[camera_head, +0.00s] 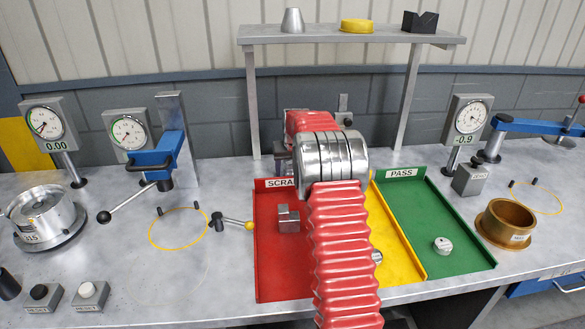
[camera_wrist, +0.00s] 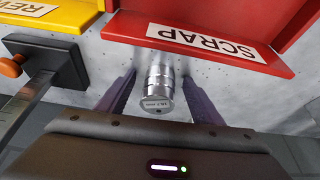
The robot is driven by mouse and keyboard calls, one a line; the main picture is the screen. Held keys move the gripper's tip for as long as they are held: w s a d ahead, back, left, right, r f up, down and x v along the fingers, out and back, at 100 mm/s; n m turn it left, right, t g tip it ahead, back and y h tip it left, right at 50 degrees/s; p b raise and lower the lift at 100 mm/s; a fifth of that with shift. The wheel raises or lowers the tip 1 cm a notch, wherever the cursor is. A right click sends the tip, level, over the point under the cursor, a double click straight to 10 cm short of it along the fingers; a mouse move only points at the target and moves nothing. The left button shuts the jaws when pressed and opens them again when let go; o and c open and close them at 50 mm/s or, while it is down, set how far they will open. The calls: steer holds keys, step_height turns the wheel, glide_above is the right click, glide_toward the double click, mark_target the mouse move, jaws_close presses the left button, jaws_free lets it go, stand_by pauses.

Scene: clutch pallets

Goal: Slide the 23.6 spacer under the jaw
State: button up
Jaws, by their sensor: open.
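In the wrist view my gripper (camera_wrist: 159,76) is open, with one dark finger on each side of a small silver stepped cylinder (camera_wrist: 158,88). Gaps show between the cylinder and both fingers. Its small end label ends in "mm", but the number is too small to read surely, so I cannot tell whether it is the 23.6 spacer. In the head view my red-sleeved arm hides the gripper and this cylinder. A blue clamp arm (camera_head: 158,155) on a grey post stands at the left, and another blue arm (camera_head: 535,125) is at the right; which is the jaw is not marked.
The red SCRAP tray (camera_head: 275,270) holds a metal block (camera_head: 288,218). The green PASS tray (camera_head: 410,205) holds a silver puck (camera_head: 443,246). Dial gauges (camera_head: 128,132) stand along the back. A bronze ring (camera_head: 505,225) sits right. A shelf (camera_head: 340,36) spans the back.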

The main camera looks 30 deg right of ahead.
steer(key=c, duration=1.4)
steer(key=shift+d, duration=0.1)
steer(key=shift+s+d, duration=0.7)
steer(key=shift+d, duration=0.65)
steer(key=shift+s+d, duration=0.75)
steer(key=shift+d, duration=0.6)
steer(key=shift+s+d, duration=0.7)
steer(key=shift+d, duration=0.65)
